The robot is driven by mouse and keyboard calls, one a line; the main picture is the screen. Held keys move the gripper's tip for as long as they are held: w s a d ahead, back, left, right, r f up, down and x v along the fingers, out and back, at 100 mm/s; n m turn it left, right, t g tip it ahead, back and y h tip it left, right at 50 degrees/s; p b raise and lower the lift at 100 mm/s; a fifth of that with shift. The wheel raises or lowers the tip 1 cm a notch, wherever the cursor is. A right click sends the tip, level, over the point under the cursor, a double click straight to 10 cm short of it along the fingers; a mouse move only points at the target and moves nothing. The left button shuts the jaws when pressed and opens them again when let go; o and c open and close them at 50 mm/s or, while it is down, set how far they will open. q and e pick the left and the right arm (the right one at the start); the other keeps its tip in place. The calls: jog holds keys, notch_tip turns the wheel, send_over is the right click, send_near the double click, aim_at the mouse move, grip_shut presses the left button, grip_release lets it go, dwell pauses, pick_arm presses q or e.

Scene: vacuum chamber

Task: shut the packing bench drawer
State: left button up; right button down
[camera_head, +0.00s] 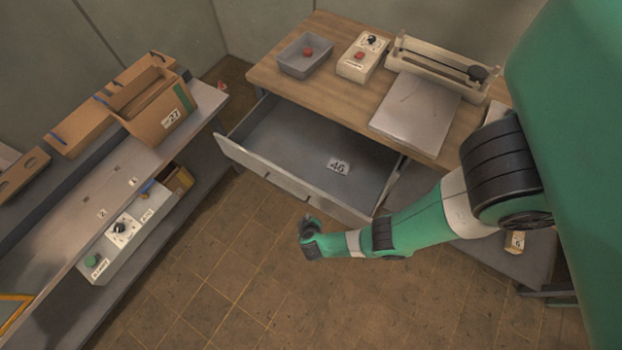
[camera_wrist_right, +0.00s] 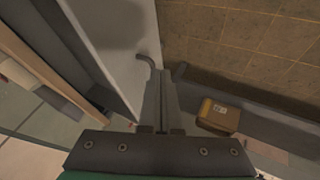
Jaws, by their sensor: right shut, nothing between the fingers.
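The packing bench drawer (camera_head: 317,150) is pulled out from under the wooden bench top (camera_head: 340,90). In the right wrist view the shut fingers (camera_wrist_right: 162,80) point past a pale grey panel (camera_wrist_right: 112,40). My left gripper is not in view.
On the bench top stand a grey tray with a red item (camera_head: 305,56), a control box (camera_head: 362,57) and a sealer (camera_head: 440,62). A shelf unit with cardboard boxes (camera_head: 155,103) stands at the left. The tiled floor (camera_head: 240,270) between is clear.

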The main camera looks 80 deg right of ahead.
aim_at(311, 199)
jog(key=d+f+b, duration=0.2)
jog(key=d, duration=0.1)
jog(key=d+f+b, duration=0.2)
jog(key=d+b, duration=0.1)
jog(key=d+f+b, duration=0.2)
jog(key=d+f, duration=0.1)
jog(key=shift+s+b, duration=0.2)
jog(key=shift+b, duration=0.2)
